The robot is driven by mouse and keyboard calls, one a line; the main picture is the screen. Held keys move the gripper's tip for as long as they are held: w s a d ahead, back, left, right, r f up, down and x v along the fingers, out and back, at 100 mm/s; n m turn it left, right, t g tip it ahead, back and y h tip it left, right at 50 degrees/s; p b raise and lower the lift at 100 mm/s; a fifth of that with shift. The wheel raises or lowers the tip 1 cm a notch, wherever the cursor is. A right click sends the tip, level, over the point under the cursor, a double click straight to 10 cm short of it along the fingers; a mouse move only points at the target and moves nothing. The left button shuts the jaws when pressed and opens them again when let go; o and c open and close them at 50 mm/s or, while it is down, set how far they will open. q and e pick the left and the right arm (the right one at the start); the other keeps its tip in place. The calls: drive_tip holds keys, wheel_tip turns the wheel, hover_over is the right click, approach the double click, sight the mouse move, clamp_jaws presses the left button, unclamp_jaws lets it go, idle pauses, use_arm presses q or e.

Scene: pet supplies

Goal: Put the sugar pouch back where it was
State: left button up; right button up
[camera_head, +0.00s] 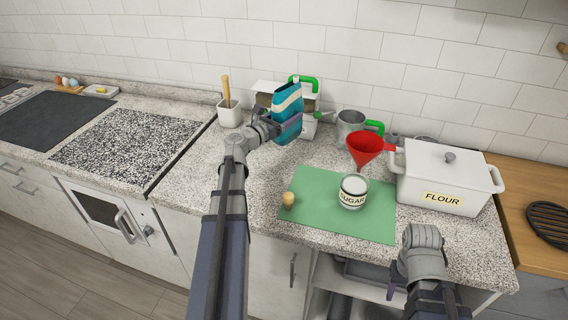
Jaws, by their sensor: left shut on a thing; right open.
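The sugar pouch (287,99), teal with a pale band, is held upright by my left gripper (288,127) at the back of the counter. My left gripper is shut on its lower part. The pouch is in front of a pale rack or box (312,104), which it partly hides; I cannot tell whether the pouch touches it. A glass jar labelled SUGAR (352,193) with white contents stands on the green mat (330,223). My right gripper (394,286) is open and empty at the counter's front edge, its fingers only partly visible.
A red funnel (365,147) is behind the jar, and a cork (288,200) is on the mat. A white FLOUR container (448,178) stands right. A metal pot (349,124) and a utensil holder (229,114) flank the pouch area. The counter left of the mat is clear.

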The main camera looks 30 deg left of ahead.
use_arm(q)
drive_tip(key=shift+f+b, duration=3.15)
wheel_tip(320, 180, down, 4)
drive_tip(key=b, duration=0.3)
drive_tip(key=shift+r+b, duration=0.15)
drive_tip(key=shift+b, duration=0.15)
drive_tip(key=shift+f, duration=0.2)
drive_tip(key=o, duration=1.5)
drive_tip(key=shift+r, duration=0.1)
drive_tip(key=shift+c, duration=0.2)
drive_tip(key=shift+r, duration=0.15)
drive_tip(key=s, duration=0.4)
drive_tip(key=s+a, duration=0.1)
drive_tip(key=s, duration=0.7)
drive_tip(key=shift+a, duration=0.4)
